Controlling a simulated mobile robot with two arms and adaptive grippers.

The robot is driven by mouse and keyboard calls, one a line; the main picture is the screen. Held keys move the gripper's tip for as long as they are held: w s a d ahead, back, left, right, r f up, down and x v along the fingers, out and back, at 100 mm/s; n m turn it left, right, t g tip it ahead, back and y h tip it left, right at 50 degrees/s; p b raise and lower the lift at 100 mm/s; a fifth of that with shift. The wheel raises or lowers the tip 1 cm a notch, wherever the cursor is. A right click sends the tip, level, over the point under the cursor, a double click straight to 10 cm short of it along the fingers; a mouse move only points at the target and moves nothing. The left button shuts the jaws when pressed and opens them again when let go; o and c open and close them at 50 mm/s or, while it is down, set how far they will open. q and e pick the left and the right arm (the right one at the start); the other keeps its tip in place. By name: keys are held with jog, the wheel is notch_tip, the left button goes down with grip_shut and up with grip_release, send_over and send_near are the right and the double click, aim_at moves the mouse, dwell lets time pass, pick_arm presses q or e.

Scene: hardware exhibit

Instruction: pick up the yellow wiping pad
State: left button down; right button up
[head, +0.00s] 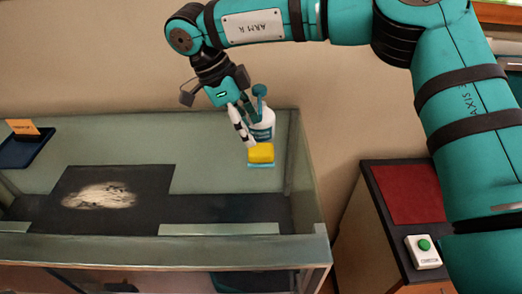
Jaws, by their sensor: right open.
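The yellow wiping pad (261,152) lies at the back right of the glass-walled display case, with a thin teal layer showing along its lower edge. My right gripper (250,143) reaches down from above and is open, its striped fingertips just above and to the left of the pad. I cannot tell whether a fingertip touches the pad. My left gripper is not in view.
A white and teal bottle (265,125) stands right behind the gripper, partly hidden by it. A pale dusty patch (99,196) lies on the dark panel at left. A blue tray (22,150) with an orange card is at far left. A green-button box (423,252) sits on the right cabinet.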

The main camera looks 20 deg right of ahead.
aim_at(261, 148)
jog(key=shift+s+d+f, duration=0.1)
jog(key=shift+d+f, duration=0.1)
jog(key=shift+f, duration=0.2)
jog(key=p+x, duration=0.2)
jog(key=x, duration=0.2)
jog(key=shift+s+d+f, duration=0.15)
jog(key=shift+s+d, duration=0.05)
jog(key=shift+s, duration=0.05)
jog(key=shift+f, duration=0.3)
jog(key=shift+c, duration=0.4)
jog(key=c, duration=0.7)
